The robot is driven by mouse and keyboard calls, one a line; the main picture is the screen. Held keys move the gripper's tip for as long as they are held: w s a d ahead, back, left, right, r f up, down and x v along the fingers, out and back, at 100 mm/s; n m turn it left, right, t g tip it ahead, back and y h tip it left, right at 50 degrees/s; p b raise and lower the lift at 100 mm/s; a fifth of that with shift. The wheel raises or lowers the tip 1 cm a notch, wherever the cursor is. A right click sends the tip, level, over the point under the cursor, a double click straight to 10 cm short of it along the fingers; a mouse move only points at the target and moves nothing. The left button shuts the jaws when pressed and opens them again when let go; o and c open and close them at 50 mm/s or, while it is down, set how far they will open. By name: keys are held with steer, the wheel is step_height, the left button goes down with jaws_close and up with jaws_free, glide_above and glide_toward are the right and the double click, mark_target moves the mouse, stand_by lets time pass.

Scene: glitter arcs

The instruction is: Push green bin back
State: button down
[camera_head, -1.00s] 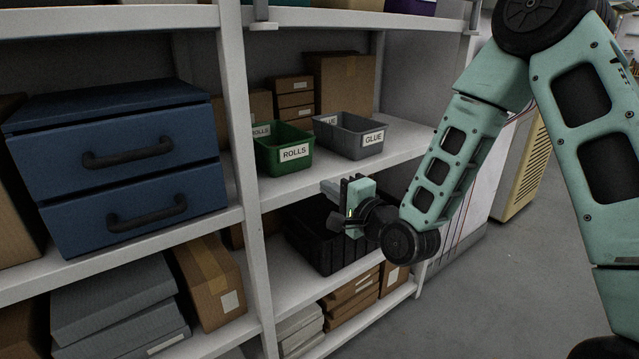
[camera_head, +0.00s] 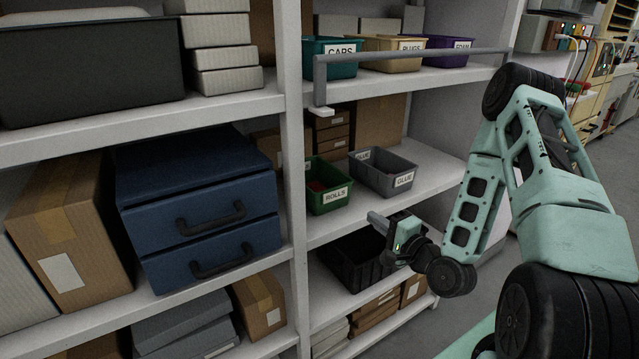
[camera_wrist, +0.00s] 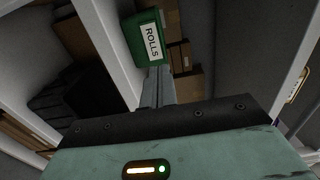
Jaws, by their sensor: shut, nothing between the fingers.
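The green bin (camera_head: 327,187), labelled ROLLS, stands upright on the middle shelf (camera_head: 335,225), close to the shelf's front edge. Something reddish lies inside it. My gripper (camera_head: 374,217) is shut and empty, in front of the shelf, to the right of the bin and a little lower in the head view. In the wrist view the shut fingers (camera_wrist: 157,85) point toward the ROLLS face of the green bin (camera_wrist: 148,38). Whether the fingertips touch the bin is hard to tell; in the head view they look apart from it.
A grey GLUE bin (camera_head: 384,172) stands just right of the green bin. Cardboard boxes (camera_head: 331,130) stand behind. A white upright post (camera_head: 296,170) is at the left. A black crate (camera_head: 352,262) sits on the shelf below. A rail (camera_head: 420,57) fronts the upper shelf.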

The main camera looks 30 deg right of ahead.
steer(key=b, duration=1.3)
glide_toward(334, 190)
steer(key=shift+d+f, duration=0.1)
steer(key=shift+f, duration=0.1)
steer(key=shift+w+b, duration=0.15)
steer(key=shift+b, duration=1.05)
steer(key=w, duration=0.5)
steer(key=shift+w+a+r, duration=0.1)
steer(key=shift+a+r, duration=0.15)
steer(key=shift+a, duration=0.05)
steer(key=shift+w, duration=0.65)
